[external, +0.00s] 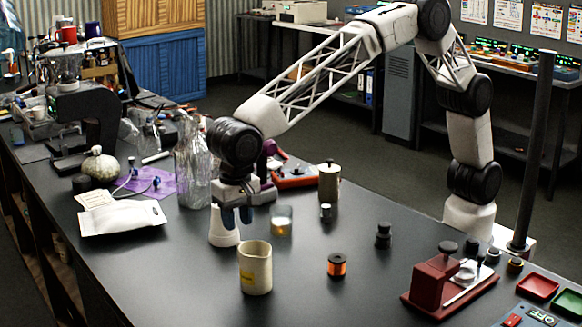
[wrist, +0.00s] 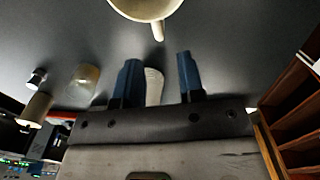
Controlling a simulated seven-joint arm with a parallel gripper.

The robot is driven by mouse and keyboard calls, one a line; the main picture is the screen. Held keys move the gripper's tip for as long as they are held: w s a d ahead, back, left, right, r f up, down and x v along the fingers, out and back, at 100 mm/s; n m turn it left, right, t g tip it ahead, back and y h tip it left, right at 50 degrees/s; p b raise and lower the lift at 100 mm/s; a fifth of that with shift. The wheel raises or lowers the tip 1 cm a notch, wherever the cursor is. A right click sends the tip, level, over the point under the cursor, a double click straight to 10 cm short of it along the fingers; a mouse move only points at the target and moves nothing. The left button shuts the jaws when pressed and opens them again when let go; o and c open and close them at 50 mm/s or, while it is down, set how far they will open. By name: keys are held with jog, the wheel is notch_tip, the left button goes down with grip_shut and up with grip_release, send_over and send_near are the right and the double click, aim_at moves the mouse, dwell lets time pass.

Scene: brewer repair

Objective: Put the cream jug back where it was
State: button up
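The cream jug (external: 256,268) stands upright on the dark bench, with a small yellow mark low on its side. In the wrist view the jug (wrist: 146,8) is cut off at the top edge, its handle pointing towards my fingers. My gripper (external: 237,219) hangs over the bench just behind and left of the jug, apart from it. In the wrist view its two blue fingers (wrist: 157,62) are spread, with nothing held between them. A white tapered vessel (external: 222,230) stands beside the fingers; it shows beyond the gap between them in the wrist view (wrist: 154,88).
A glass with amber liquid (external: 281,221), a metal canister (external: 329,183) and a clear bottle (external: 193,165) stand close behind. An orange-black spool (external: 337,265) and a black weight (external: 383,236) are to the right. A white pouch (external: 122,219) lies left. Bench between is clear.

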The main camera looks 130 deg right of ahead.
jog(key=shift+r, duration=2.4)
jog(key=shift+s+r, duration=0.1)
jog(key=s+r+n+t, duration=0.1)
jog(key=s+r+n, duration=0.35)
jog(key=s, duration=1.05)
jog(key=s+r+n, duration=0.4)
jog(key=s+r, duration=0.1)
jog(key=s, duration=1)
jog(key=s+f+n, duration=0.2)
jog(key=s+n, duration=0.1)
jog(key=s, duration=0.8)
jog(key=s+a+f+n+t, duration=0.1)
jog(key=s+f+n, duration=0.2)
jog(key=s, duration=0.8)
jog(key=s+f+n, duration=0.3)
jog(key=s, duration=0.8)
jog(key=shift+s+a+t, duration=0.25)
jog(key=shift+t, duration=0.05)
